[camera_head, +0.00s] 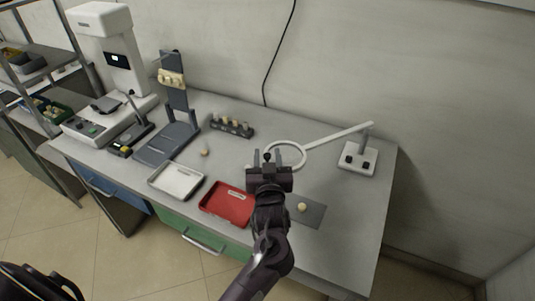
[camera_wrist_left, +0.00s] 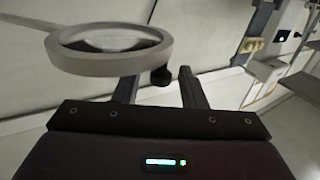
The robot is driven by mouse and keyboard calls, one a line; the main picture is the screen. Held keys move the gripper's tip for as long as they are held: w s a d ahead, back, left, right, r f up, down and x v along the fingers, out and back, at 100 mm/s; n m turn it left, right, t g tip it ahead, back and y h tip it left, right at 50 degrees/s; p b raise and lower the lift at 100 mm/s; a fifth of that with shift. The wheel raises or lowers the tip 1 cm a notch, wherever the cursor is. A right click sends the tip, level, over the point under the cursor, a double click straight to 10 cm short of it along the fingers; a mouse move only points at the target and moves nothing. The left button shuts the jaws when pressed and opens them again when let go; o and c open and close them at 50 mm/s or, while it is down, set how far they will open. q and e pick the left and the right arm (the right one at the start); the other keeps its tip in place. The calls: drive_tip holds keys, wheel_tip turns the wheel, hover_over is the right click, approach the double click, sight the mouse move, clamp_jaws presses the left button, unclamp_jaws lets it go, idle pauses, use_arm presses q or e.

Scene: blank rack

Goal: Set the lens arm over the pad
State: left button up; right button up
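The lens arm is a white ring (camera_head: 301,148) on a long rod that runs right to a post on a white base (camera_head: 358,158). The ring also shows large in the left wrist view (camera_wrist_left: 85,62), with a dark knob (camera_wrist_left: 161,77) at its near edge. The pad (camera_head: 313,217) is a flat grey mat near the table's front, with a small cream round piece (camera_head: 301,207) on it. The ring is behind the pad, not over it. My left gripper (camera_head: 268,157) is open, its fingers on either side of the knob with gaps showing. My right gripper is not in view.
A red tray (camera_head: 222,213) and a white tray (camera_head: 160,189) lie left of my left arm. A dark rack with several pegs (camera_head: 231,126), a dark blue stand (camera_head: 176,110) and a white instrument (camera_head: 124,55) stand farther back and left.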

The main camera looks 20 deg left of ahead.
use_arm(q)
drive_tip(key=p+v, duration=0.2)
drive_tip(key=v, duration=0.5)
drive_tip(key=shift+p, duration=0.4)
drive_tip(key=shift+r, duration=0.1)
